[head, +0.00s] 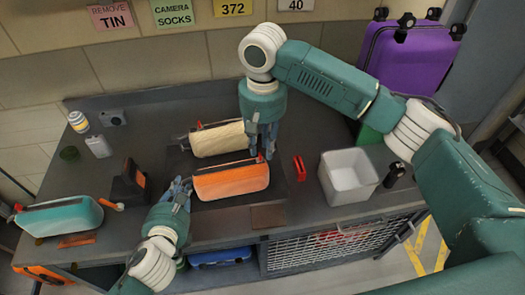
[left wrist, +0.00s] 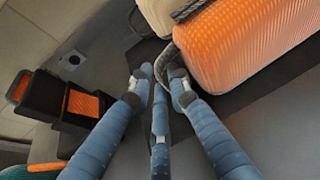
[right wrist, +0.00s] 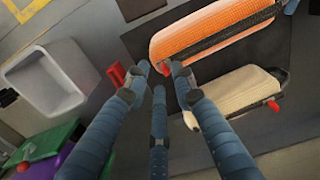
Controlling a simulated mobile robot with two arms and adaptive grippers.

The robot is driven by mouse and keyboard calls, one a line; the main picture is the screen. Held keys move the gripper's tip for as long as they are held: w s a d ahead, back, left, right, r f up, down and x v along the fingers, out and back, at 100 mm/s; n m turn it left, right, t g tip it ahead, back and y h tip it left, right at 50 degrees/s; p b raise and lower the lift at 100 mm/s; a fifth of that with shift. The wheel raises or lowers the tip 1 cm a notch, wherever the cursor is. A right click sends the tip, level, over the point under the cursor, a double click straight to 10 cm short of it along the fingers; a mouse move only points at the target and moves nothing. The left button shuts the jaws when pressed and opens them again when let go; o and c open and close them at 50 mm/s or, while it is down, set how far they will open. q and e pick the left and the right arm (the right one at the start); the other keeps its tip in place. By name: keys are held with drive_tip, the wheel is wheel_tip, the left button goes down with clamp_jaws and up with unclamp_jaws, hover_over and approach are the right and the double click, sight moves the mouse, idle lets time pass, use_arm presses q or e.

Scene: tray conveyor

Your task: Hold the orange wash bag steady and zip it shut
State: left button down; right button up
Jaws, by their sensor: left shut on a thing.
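The orange wash bag (head: 232,182) lies on a dark mat in the middle of the bench. A dark zip strip (right wrist: 232,32) runs along its back side, with a red pull (head: 260,158) at its right end. I cannot tell how far the zip is open. My left gripper (head: 178,187) is at the bag's left end, shut on its dark end loop (left wrist: 165,62). My right gripper (head: 262,150) points down just behind the bag's right end, beside the red pull. Its fingertips (right wrist: 160,68) are apart, with no clear hold on the pull.
A cream bag (head: 218,139) lies just behind the orange one. A teal bag (head: 60,216) and a dark stand (head: 128,187) are at left. A red clip-like thing (head: 299,168) and a white bin (head: 348,176) are at right. A purple suitcase (head: 408,58) stands at back right.

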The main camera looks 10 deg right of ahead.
sight(262, 160)
use_arm(q)
drive_tip(key=shift+r, duration=0.15)
use_arm(e)
wheel_tip(262, 160, up, 9)
idle(0.4)
use_arm(q)
drive_tip(key=c, duration=1.6)
unclamp_jaws()
drive_tip(key=shift+o, duration=0.2)
